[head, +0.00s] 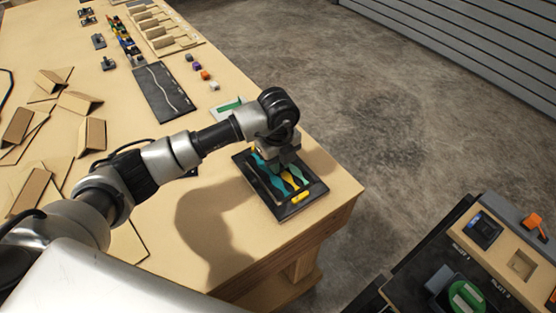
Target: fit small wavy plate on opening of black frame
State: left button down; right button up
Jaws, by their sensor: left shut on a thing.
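The black frame (312,196) lies flat near the front right corner of the wooden table. Wavy teal and yellow pieces show inside it, with a yellow piece (300,197) near its front edge. My left arm reaches in from the left, and its gripper (284,160) points down over the frame's far part. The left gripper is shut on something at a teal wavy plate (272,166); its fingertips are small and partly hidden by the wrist. I cannot tell whether this plate touches the frame or sits above it. My right gripper is not in view.
A black panel with a white wavy line (163,92) lies farther back on the wooden table (222,262). Small cubes (205,75) and a green-and-white item (226,107) are nearby. Cardboard pieces (90,133) fill the left. A dark console (425,265) stands at lower right, across a floor gap.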

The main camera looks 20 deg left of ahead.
pick_arm(q)
jog(key=shift+f, duration=0.25)
jog(key=shift+f+b, duration=0.55)
jog(key=shift+b, duration=0.05)
dwell(0.5)
jog(key=c, duration=1)
grip_release()
notch_tip(320, 180, up, 11)
jog(key=shift+f+b, duration=0.1)
jog(key=shift+b, duration=1.15)
